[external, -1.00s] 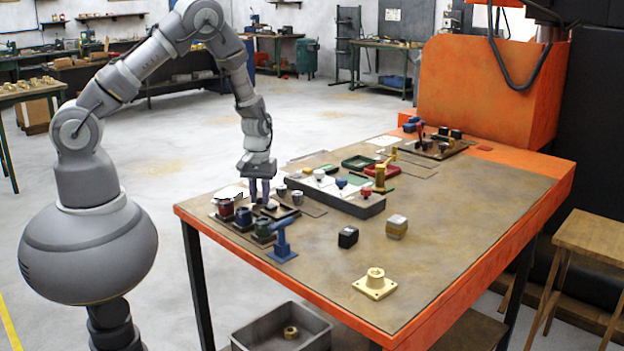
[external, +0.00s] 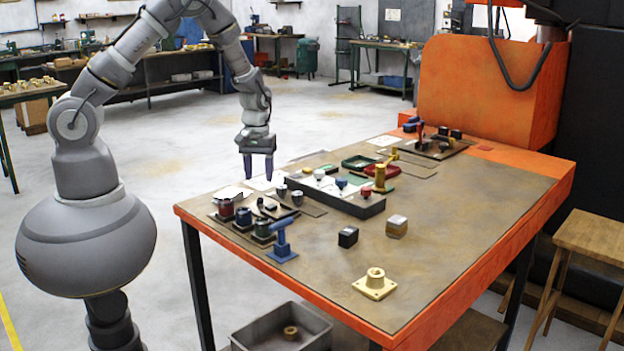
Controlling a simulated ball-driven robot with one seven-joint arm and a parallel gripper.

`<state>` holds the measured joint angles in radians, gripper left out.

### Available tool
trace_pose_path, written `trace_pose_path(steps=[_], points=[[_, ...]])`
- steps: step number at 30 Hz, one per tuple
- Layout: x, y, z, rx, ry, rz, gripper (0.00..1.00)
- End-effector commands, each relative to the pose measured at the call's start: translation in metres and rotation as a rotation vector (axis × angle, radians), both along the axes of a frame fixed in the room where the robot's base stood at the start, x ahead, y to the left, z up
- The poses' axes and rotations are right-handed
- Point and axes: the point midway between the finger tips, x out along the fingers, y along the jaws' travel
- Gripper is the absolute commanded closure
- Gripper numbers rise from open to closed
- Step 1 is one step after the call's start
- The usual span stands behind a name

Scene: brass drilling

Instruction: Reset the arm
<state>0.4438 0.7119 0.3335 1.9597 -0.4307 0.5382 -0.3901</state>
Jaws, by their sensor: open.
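My gripper (external: 258,168) hangs above the near left end of the orange-edged table (external: 440,255), pointing down. Its two purple-grey fingers are apart and nothing shows between them. Below it is a dark tray with small dark and grey parts (external: 268,207). My arm reaches up and over from the left, clear of the table top.
Red, blue and green cups stand at the table's left corner, near a blue clamp-like tool (external: 281,242). A long grey block (external: 345,200) holds several knobbed pieces. A black block (external: 348,237), a tan block (external: 397,226) and a brass flange (external: 375,284) stand apart. A grey bin (external: 283,330) is below.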

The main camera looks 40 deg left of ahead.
Motion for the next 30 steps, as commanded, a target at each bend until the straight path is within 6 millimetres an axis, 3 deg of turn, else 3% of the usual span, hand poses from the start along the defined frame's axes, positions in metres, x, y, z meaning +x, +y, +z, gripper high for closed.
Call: trace_pose_path(steps=[15, 19, 20, 23, 27, 29, 30], points=[[0.0, 0.0, 0.008, 0.0, -0.001, -0.001, 0.47], [0.019, -0.002, 0.028, -0.025, -0.062, -0.027, 0.47], [0.027, -0.003, 0.039, -0.036, -0.093, -0.043, 0.47], [0.063, -0.003, 0.097, -0.07, -0.245, -0.113, 0.47], [0.099, 0.012, 0.218, -0.067, -0.523, -0.234, 0.47], [0.102, 0.023, 0.273, -0.043, -0.641, -0.28, 0.47], [0.101, 0.029, 0.309, -0.019, -0.717, -0.309, 0.47]])
